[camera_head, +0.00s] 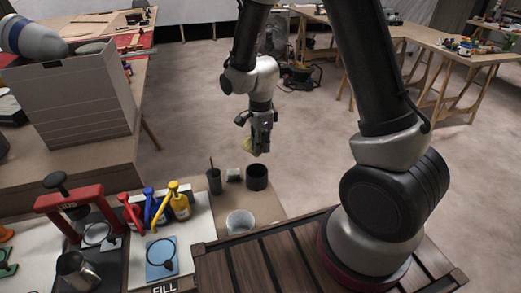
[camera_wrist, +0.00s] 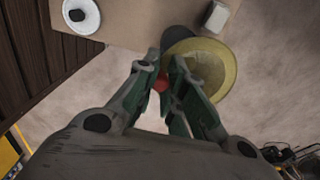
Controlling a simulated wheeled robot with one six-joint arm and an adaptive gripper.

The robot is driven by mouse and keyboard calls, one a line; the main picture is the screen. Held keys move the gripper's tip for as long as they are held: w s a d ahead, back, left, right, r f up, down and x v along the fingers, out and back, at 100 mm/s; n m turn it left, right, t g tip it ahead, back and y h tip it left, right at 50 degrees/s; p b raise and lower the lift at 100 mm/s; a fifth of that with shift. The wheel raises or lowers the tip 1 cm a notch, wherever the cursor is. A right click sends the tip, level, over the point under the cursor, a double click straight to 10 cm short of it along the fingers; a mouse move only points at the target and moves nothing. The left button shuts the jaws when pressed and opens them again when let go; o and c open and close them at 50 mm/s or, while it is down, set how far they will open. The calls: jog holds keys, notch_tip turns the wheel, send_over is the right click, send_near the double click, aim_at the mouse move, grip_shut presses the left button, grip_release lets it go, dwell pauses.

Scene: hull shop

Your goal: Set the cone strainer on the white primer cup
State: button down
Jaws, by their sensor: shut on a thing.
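My gripper (camera_head: 260,145) hangs in the air beyond the far end of the bench and is shut on the yellow cone strainer (camera_head: 252,149). In the wrist view the strainer (camera_wrist: 222,62) shows as a round yellow mesh bowl at the fingertips (camera_wrist: 163,72), with a small red part (camera_wrist: 162,81) between the fingers. The white primer cup (camera_head: 240,223) stands on the bench near its front edge, apart from the strainer. The wrist view shows it (camera_wrist: 81,16) at the top left, its inside partly dark.
A dark cup (camera_head: 257,178), a small pale block (camera_head: 232,175) and a dark holder with a stick (camera_head: 214,181) stand behind the white cup. Bottles (camera_head: 180,202), a metal jug (camera_head: 77,269) and a red press (camera_head: 68,209) stand to the left.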

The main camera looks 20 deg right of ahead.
jog(key=shift+r, duration=1.5)
jog(key=shift+f, duration=0.1)
